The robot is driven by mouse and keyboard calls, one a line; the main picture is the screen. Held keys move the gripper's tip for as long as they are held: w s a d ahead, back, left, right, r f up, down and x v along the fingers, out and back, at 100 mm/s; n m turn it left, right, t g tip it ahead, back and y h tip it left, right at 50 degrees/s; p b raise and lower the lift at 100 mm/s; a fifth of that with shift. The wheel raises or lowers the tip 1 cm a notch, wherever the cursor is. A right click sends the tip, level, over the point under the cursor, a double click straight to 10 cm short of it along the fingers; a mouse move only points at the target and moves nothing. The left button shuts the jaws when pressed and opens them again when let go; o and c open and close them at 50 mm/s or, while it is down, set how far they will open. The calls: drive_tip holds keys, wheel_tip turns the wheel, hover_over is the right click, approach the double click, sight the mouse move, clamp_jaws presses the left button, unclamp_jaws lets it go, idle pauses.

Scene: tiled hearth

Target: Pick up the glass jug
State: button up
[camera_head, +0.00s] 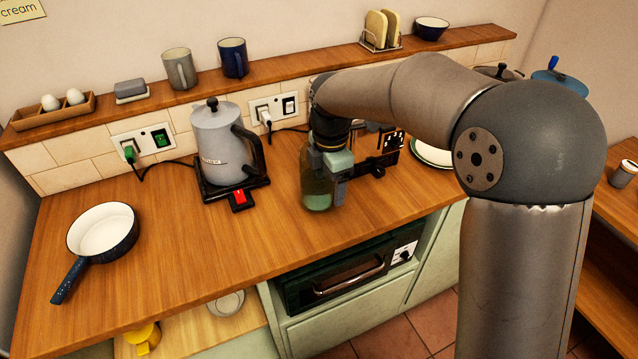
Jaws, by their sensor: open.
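A greenish glass jug (316,191) stands upright on the wooden counter (185,262), right of the kettle. My gripper (327,172) points down over the jug from above, with its jaws open at the jug's upper part. The arm and gripper hide the jug's top and part of its right side. I cannot tell whether the fingers touch the glass.
A grey kettle (218,145) stands close on the left on a black base with a red switch (239,199). Behind the gripper is a dark appliance (385,150), partly hidden, and a white plate (432,153). A pan (102,232) lies far left. The front counter is clear.

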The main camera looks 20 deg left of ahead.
drive_tip(key=shift+f, duration=0.8)
clamp_jaws()
drive_tip(key=shift+r, duration=0.1)
